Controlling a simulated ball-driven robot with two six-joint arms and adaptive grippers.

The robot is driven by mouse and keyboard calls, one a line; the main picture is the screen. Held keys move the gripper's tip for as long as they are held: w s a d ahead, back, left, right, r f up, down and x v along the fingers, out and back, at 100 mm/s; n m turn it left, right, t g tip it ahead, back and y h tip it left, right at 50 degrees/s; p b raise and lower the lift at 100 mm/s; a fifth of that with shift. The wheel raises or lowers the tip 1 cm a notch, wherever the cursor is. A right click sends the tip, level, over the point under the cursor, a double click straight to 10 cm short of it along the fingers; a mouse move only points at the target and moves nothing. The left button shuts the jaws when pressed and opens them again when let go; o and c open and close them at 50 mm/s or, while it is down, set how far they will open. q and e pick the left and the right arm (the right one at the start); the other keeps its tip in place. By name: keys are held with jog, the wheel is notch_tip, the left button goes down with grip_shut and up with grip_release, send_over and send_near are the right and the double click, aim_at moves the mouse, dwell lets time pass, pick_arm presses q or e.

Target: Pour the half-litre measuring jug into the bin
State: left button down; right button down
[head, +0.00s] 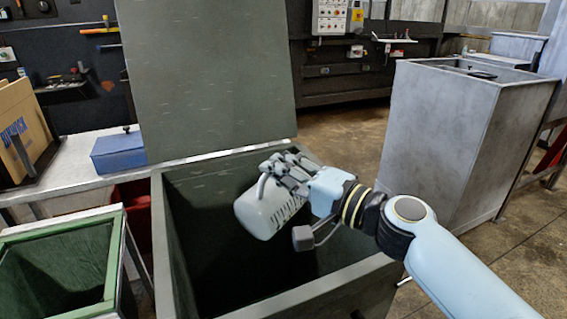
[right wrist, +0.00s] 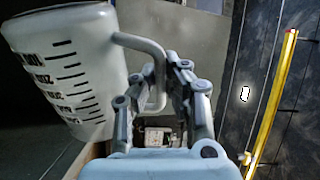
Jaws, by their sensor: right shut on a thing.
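The white measuring jug (head: 262,212), with dark scale marks on its side, is tilted over inside the opening of the large grey-green bin (head: 163,235). My right gripper (head: 283,168) is shut on the jug's handle and holds it above the bin's dark inside. In the right wrist view the jug (right wrist: 75,75) fills the upper left, and the gripper's fingers (right wrist: 178,75) close around the looped handle. I cannot see the jug's mouth clearly, nor whether anything flows from it. The bottom of the bin is hidden in shadow. My left gripper is out of view.
The bin's raised lid (head: 205,75) stands behind the opening. A smaller green-lined bin (head: 60,225) is at the lower left. A bench with a blue box (head: 118,152) stands behind it. A tall grey metal container (head: 440,135) stands at the right, with floor between.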

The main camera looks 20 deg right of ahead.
aim_at(259, 213)
jog(key=a+n, duration=0.1)
jog(key=n, duration=0.1)
jog(key=s+a+r+n, duration=0.1)
jog(key=shift+s+a+r+n, duration=0.15)
jog(key=shift+s+r+n, duration=0.05)
jog(key=shift+n, duration=0.2)
jog(key=n, duration=0.1)
jog(key=a+n, duration=0.1)
jog(key=shift+s+a+f+n+b, duration=0.1)
jog(key=shift+s+f+n+b, duration=0.05)
jog(key=shift+s+n+b, duration=0.2)
jog(key=n, duration=0.1)
jog(key=a+n, duration=0.1)
jog(key=n, duration=0.1)
jog(key=shift+s+a+f+b, duration=0.1)
jog(key=shift+s+b, duration=0.25)
jog(key=shift+s+a+f+n+y+b, duration=0.1)
jog(key=shift+a+n+y+b, duration=0.1)
jog(key=shift+n+b, duration=1.15)
jog(key=shift+s+a+f+n+y+b, duration=0.15)
jog(key=shift+a+n+b, duration=0.1)
jog(key=shift+n+b, duration=1.05)
jog(key=shift+s+a+r+n+y+b, duration=0.1)
jog(key=shift+a+n+b, duration=0.1)
jog(key=shift+n+b, duration=1.15)
